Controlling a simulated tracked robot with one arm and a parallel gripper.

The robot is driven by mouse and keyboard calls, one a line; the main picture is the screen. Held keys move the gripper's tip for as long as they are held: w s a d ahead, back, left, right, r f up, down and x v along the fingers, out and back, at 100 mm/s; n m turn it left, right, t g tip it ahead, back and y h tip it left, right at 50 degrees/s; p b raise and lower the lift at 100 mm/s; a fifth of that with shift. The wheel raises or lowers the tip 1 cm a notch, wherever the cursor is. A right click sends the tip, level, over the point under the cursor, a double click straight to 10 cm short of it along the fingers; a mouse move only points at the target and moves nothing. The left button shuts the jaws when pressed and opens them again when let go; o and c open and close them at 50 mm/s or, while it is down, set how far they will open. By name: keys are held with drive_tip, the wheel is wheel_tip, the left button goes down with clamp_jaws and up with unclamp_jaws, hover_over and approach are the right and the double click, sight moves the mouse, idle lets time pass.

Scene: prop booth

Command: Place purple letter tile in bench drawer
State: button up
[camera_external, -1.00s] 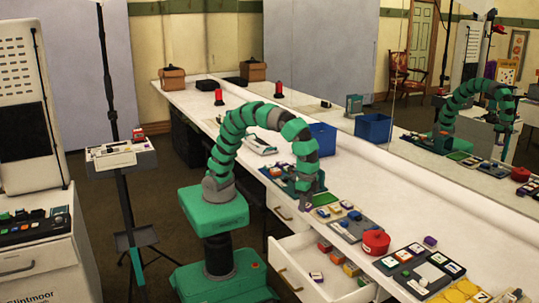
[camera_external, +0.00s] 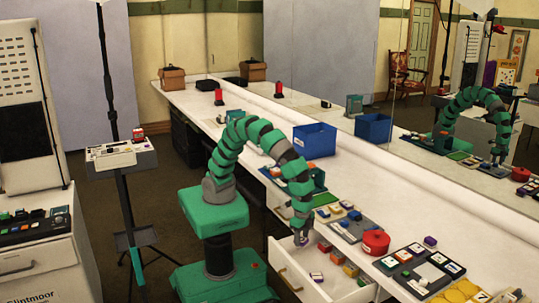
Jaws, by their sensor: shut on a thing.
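My gripper (camera_external: 301,232) hangs over the far left part of the open bench drawer (camera_external: 297,284), pointing down. It is shut on the purple letter tile (camera_external: 302,241), a small purple and white shape at the fingertips, mostly hidden by the fingers. The tile appears inside the drawer's outline; its height above the drawer floor cannot be told. The drawer is white and pulled out from the bench front. A small red and white tile (camera_external: 317,276) lies on its floor, and several coloured blocks (camera_external: 351,269) line its bench side.
The white bench (camera_external: 455,221) carries a grey tray of tiles (camera_external: 352,228), a round red container (camera_external: 375,242) and a letter board (camera_external: 420,272) beside the drawer. A blue bin (camera_external: 314,140) stands farther back. A mirror (camera_external: 440,150) runs behind the bench.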

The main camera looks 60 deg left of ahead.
sight(300, 262)
drive_tip(key=shift+f+b, duration=1.4)
drive_tip(key=shift+f, duration=3.6)
drive_tip(key=shift+f, duration=0.1)
drive_tip(key=o, duration=0.9)
drive_tip(key=shift+o, duration=0.2)
wheel_tip(300, 262, up, 12)
drive_tip(key=p, duration=0.3)
